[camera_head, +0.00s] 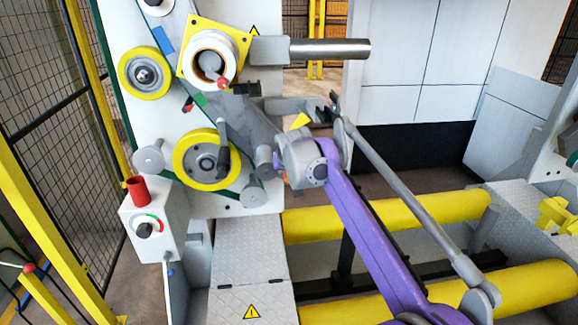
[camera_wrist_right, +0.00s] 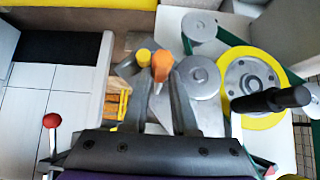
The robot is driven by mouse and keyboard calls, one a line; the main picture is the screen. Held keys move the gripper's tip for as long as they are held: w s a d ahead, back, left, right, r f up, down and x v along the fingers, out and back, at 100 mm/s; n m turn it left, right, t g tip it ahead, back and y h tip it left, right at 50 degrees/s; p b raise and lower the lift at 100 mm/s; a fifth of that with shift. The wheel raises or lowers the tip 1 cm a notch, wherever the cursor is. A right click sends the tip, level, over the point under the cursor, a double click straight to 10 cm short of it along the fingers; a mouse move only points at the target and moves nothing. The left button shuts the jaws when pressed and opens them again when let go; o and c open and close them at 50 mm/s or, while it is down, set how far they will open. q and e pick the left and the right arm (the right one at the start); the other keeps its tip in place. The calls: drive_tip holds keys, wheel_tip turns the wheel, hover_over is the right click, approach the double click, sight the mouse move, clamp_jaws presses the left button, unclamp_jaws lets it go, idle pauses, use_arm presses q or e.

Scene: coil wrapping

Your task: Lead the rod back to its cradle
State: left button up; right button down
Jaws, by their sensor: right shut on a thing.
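My right gripper (camera_wrist_right: 160,84) points away from its wrist camera, with its two grey fingers close together. It is shut on an orange-tipped piece (camera_wrist_right: 161,66); whether this is an end of the rod I cannot tell. In the head view my purple right arm reaches up to the lower yellow wheel, and its wrist hides most of the fingers. A long grey rod-like bar (camera_head: 408,203) slants beside this arm, from near the machine's bracket down to the lower right. I cannot make out the cradle for certain. My left gripper is not in view.
A yellow wheel (camera_head: 207,160) with a black handle (camera_wrist_right: 275,98) is close beside my right gripper. A grey cylinder (camera_head: 330,49) sticks out above. A control box (camera_head: 153,225) stands at left. Yellow rollers (camera_head: 385,215) lie low at right; a mesh fence (camera_head: 40,110) bounds the left.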

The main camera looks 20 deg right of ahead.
drive_tip(key=shift+a+f, duration=0.25)
drive_tip(key=shift+f, duration=0.35)
idle(0.3)
drive_tip(key=shift+f, duration=0.1)
drive_tip(key=a+f, duration=0.1)
drive_tip(key=f+b, duration=0.1)
drive_tip(key=f, duration=0.1)
drive_tip(key=a+f, duration=0.1)
drive_tip(key=shift+w+a+f+b, duration=0.3)
drive_tip(key=shift+w+a+b, duration=0.05)
drive_tip(key=shift+w+b, duration=0.05)
idle(0.4)
drive_tip(key=shift+p, duration=0.3)
idle(0.5)
